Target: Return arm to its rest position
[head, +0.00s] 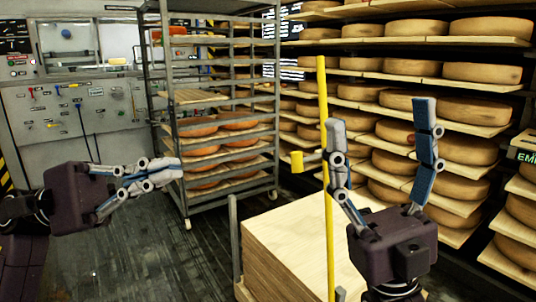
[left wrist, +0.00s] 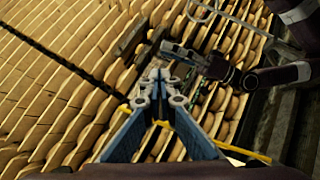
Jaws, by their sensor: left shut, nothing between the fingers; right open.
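My left gripper (head: 176,172) is at the left of the head view, held level and pointing right, with its blue-padded fingers closed together and nothing between them. Its shut fingers also show in the left wrist view (left wrist: 162,78). My right gripper (head: 378,112) is at the lower right of the head view, pointing up with its two fingers spread apart and empty. It stands in front of the cheese shelves. A yellow pole (head: 323,130) rises just left of the right gripper's left finger; I cannot tell whether they touch.
A metal trolley rack (head: 182,190) with several cheese wheels stands at centre left. Tall shelves of cheese wheels (head: 410,28) fill the right. A stack of wooden boards (head: 285,235) stands low in the middle. A control panel (head: 95,115) is on the left wall. Dark floor (head: 150,255) is clear at lower left.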

